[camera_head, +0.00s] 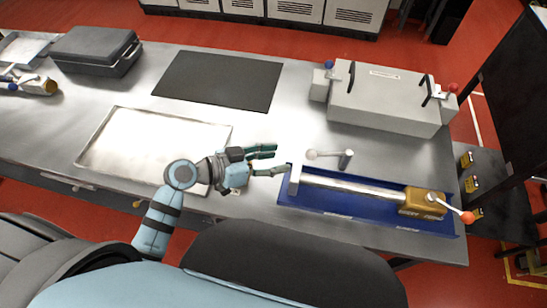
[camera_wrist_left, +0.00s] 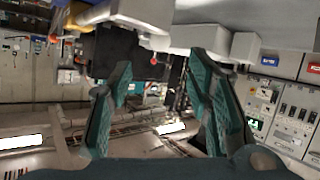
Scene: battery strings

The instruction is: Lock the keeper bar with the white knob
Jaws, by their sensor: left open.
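The white knob (camera_head: 312,154) sits at the left end of a short grey lever (camera_head: 345,158) at the back edge of the blue tray (camera_head: 350,214). A silver bar (camera_head: 350,188), which looks like the keeper bar, lies along the tray between a grey end block (camera_head: 294,178) and a brass block (camera_head: 424,203). My left gripper (camera_head: 279,161) is open and empty, just left of the knob and apart from it. Its two teal fingers stand apart in the left wrist view (camera_wrist_left: 162,70); I cannot pick out the knob there. My right gripper does not show.
An orange-red knob (camera_head: 467,217) on a lever sticks out from the brass block. A grey box (camera_head: 385,98) with black handles stands behind. A black mat (camera_head: 218,80), a shallow metal tray (camera_head: 150,142) and a dark case (camera_head: 95,50) lie to the left.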

